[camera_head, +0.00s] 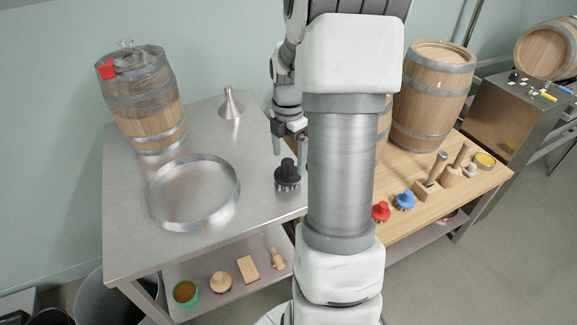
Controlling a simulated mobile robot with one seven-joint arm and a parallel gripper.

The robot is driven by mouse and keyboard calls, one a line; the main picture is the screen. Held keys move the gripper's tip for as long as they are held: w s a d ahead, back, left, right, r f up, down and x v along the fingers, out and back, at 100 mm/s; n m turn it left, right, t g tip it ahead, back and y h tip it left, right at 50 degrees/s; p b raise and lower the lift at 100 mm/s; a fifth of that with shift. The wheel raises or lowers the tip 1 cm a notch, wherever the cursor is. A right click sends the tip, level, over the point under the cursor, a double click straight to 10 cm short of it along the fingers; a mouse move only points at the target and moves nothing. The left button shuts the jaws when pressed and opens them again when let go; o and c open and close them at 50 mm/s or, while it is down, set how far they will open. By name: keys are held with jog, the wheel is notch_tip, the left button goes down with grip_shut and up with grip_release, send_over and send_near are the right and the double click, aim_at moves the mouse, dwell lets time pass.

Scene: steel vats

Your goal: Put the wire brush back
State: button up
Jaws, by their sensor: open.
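A black knobbed brush (287,174) with short bristles under it stands upright on the steel table (130,215), near its right edge. I take it for the wire brush. Similar brushes, one red (381,212) and one blue (404,200), stand on the wooden table (440,205) to the right. My gripper (290,146) is open and empty, fingers pointing down, just above and behind the black brush in the picture. I cannot tell the exact gap between them. My arm hides part of both tables.
A round metal hoop tray (165,218), a funnel (231,106) and a barrel (145,105) stand on the steel table. Barrels (432,95) and wooden-handled tools (432,180) stand on the wooden table. The lower shelf (205,270) holds several small items, including a wooden block (248,269).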

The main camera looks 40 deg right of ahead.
aim_at(289, 161)
notch_tip(289, 161, up, 7)
jog(key=shift+f+p, duration=0.2)
jog(key=shift+p, duration=0.1)
dwell(0.4)
